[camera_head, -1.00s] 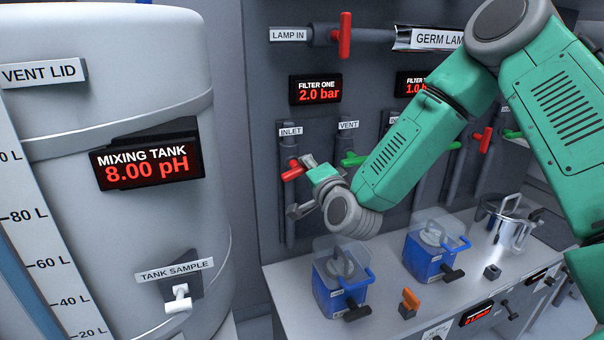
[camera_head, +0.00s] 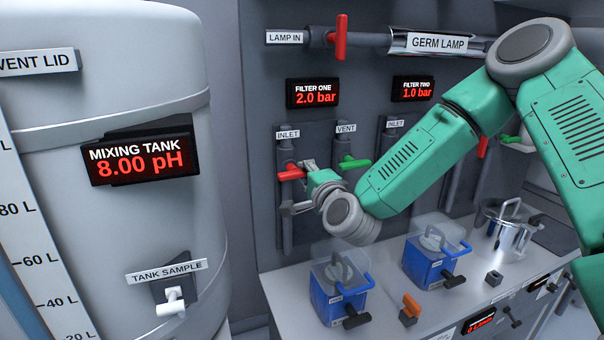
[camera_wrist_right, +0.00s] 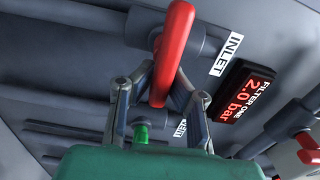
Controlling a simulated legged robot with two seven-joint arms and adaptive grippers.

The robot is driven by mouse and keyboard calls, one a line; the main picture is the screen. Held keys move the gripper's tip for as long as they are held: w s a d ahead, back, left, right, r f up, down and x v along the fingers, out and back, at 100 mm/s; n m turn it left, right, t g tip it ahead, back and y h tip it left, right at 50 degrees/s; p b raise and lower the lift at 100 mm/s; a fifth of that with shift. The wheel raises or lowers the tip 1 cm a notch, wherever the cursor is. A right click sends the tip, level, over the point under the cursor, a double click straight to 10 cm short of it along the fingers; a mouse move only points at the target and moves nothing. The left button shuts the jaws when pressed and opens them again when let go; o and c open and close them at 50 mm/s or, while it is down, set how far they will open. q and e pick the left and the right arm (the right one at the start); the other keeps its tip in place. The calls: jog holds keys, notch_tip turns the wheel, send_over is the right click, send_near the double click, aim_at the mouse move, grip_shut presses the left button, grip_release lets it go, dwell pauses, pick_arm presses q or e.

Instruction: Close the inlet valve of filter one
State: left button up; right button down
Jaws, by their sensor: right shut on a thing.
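The inlet valve of filter one has a red handle (camera_head: 291,173) on a vertical grey pipe under the INLET label (camera_head: 288,134). The handle lies close to level, across the pipe. In the right wrist view the red handle (camera_wrist_right: 176,45) runs between the fingers. My right gripper (camera_head: 309,172) is shut on this handle from its right side; it also shows in the right wrist view (camera_wrist_right: 160,88). The filter one display (camera_head: 313,93) reads 2.0 bar. My left gripper is out of view.
The green vent handle (camera_head: 355,162) is close to the right of my gripper. The red lamp-in handle (camera_head: 341,36) hangs above. Blue containers with clear lids (camera_head: 340,290) stand on the counter (camera_head: 385,318) below. The mixing tank (camera_head: 100,240) fills the left.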

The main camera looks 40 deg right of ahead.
jog(key=c, duration=1.5)
grip_release()
jog(key=shift+s+d+f, duration=0.15)
jog(key=shift+s+f, duration=0.2)
jog(key=shift+f, duration=0.1)
jog(key=shift+c, duration=0.2)
jog(key=shift+s+d+r, duration=0.1)
jog(key=shift+r, duration=0.05)
jog(key=shift+d, duration=0.1)
jog(key=v, duration=0.7)
jog(key=shift+s, duration=0.2)
